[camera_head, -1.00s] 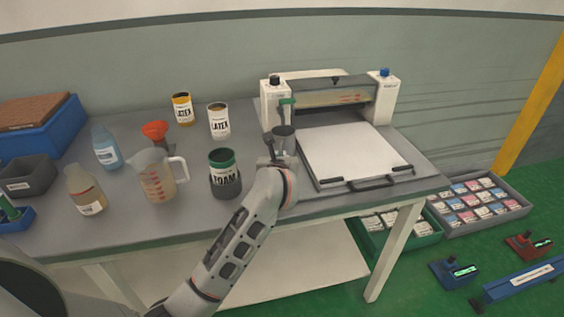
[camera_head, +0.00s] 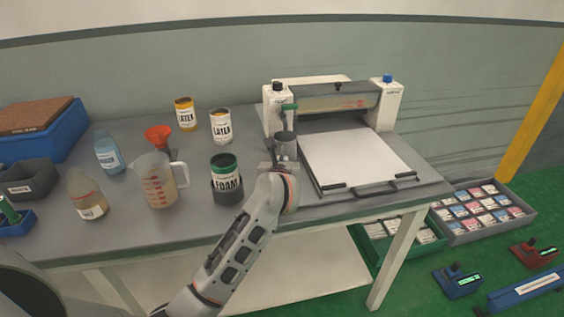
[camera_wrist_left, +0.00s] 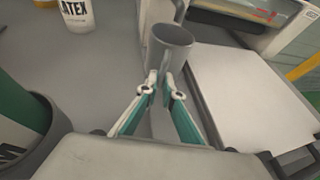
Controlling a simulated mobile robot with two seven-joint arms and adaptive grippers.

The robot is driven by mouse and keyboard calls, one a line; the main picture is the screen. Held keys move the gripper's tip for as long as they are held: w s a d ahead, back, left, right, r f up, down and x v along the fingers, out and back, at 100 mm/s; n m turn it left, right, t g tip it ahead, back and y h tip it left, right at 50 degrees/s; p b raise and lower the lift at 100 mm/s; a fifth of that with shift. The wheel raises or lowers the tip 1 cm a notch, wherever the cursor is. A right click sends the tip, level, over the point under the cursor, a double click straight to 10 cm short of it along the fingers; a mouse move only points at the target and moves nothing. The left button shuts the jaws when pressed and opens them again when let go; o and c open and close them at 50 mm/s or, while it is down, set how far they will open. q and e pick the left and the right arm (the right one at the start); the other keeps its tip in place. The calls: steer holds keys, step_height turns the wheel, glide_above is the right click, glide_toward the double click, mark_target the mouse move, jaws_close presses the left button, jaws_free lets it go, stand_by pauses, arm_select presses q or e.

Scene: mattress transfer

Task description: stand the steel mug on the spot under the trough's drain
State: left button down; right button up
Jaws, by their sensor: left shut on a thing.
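The steel mug (camera_head: 285,147) is a grey open cup, upright, at the front of the machine's left white post. It also shows in the left wrist view (camera_wrist_left: 173,48), just beyond my fingertips. My left gripper (camera_head: 272,158) is shut on the mug at its near side; its fingers (camera_wrist_left: 162,88) meet there in the left wrist view. The trough (camera_head: 335,101) lies between the two white posts. A green-handled tap (camera_head: 289,107) sits at its left end, just above the mug. The spot under the drain is hidden, and I cannot tell whether the mug's base touches the table. My right gripper is out of view.
A white plate with black handles (camera_head: 355,158) lies right of the mug. A FOAM can in a dark holder (camera_head: 227,180) stands close left of my gripper. LATEX cans (camera_head: 221,126), a measuring jug (camera_head: 157,182) and bottles stand farther left.

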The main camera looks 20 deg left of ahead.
arm_select(q)
steer(key=c, duration=2.1)
jaws_free()
steer(key=shift+c, duration=0.2)
